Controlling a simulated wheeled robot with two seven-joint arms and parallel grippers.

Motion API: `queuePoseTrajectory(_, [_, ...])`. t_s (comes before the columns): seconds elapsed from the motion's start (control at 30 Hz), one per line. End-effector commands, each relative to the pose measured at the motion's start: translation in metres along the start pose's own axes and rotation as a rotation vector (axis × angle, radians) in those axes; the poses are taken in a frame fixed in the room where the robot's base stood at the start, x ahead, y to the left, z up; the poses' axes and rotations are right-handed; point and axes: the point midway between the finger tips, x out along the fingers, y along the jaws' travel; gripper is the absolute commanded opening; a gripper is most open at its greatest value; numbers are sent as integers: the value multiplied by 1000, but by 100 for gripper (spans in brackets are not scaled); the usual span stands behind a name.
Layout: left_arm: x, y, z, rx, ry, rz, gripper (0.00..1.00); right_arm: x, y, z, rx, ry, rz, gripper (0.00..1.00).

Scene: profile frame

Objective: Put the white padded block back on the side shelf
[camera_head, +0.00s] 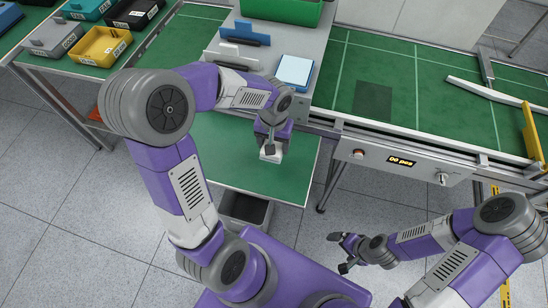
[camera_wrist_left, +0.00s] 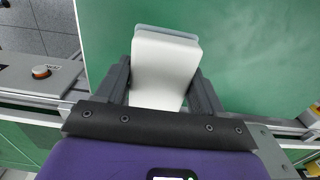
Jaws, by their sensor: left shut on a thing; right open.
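My left gripper (camera_head: 268,147) is shut on the white padded block (camera_head: 271,156). In the left wrist view the block (camera_wrist_left: 163,70) sits between the two dark fingers, its white face showing and a grey-blue layer at its far end. In the head view the gripper and block are over the green side shelf (camera_head: 226,163), which also fills much of the wrist view (camera_wrist_left: 245,60). Whether the block touches the shelf I cannot tell. My right gripper (camera_head: 340,253) is open and empty, over the floor at the lower right.
A green bench with a control panel (camera_head: 400,165) is on the right. Several bins, one yellow (camera_head: 103,46), stand upper left. A dark bin (camera_head: 245,210) is under the shelf.

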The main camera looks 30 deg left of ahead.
Motion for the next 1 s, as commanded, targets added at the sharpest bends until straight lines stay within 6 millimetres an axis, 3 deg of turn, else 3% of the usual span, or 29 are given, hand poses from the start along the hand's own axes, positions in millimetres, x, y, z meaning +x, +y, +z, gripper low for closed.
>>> queuePoseTrajectory(0.1, [22, 0, 0, 1, -2, 0, 30, 6, 2, 0, 0, 1, 0, 98])
queuePoseTrajectory(0.27, [32, 0, 0, 1, 0, 1, 30, 8, 3, -1, 0, 1, 0, 98])
queuePoseTrajectory(0.5, [64, 0, 0, 2, -2, 1, 30, 18, 6, -1, 0, 1, 0, 98])
queuePoseTrajectory(0.9, [70, 0, 0, 1, 1, 1, 30, 21, 8, -1, 0, 1, 0, 98])
queuePoseTrajectory(0.93, [69, 0, 0, 1, 1, 1, 71, 21, 8, -1, 0, 0, 0, 98])
queuePoseTrajectory(1.0, [69, 0, 0, 1, 1, 1, 82, 20, 7, -1, 0, 0, 0, 98])
